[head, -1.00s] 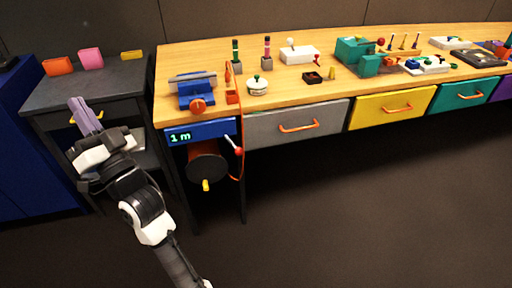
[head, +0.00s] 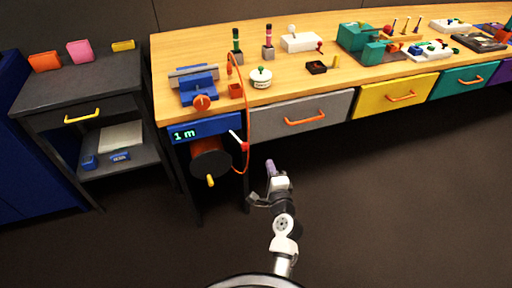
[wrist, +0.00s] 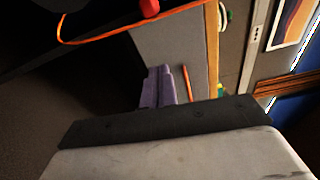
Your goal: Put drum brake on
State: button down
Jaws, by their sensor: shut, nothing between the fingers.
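A dark drum (head: 209,164) with a yellow crank handle (head: 211,181) hangs under the left end of the bench. To its right is a short lever with a white rod and a red knob (head: 244,147), slanting down to the right; I take it for the drum brake. A red knob (wrist: 149,8) also shows at the top edge of the wrist view. My gripper (head: 270,166), with purple fingers, is shut and empty. It appears below and right of the lever, apart from it. In the wrist view its fingers (wrist: 166,86) point toward the grey drawer front.
An orange cord (head: 247,105) loops from the bench top down past the lever to the drum. A blue panel (head: 205,129) reading "1 m" sits above the drum. The grey drawer (head: 300,118) has an orange handle. Open floor lies to the right.

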aim_at(238, 140)
jog(key=w+a+p, duration=0.4)
jog(key=w+a, duration=0.1)
jog(key=w, duration=0.3)
jog(key=shift+a, duration=0.15)
dwell(0.5)
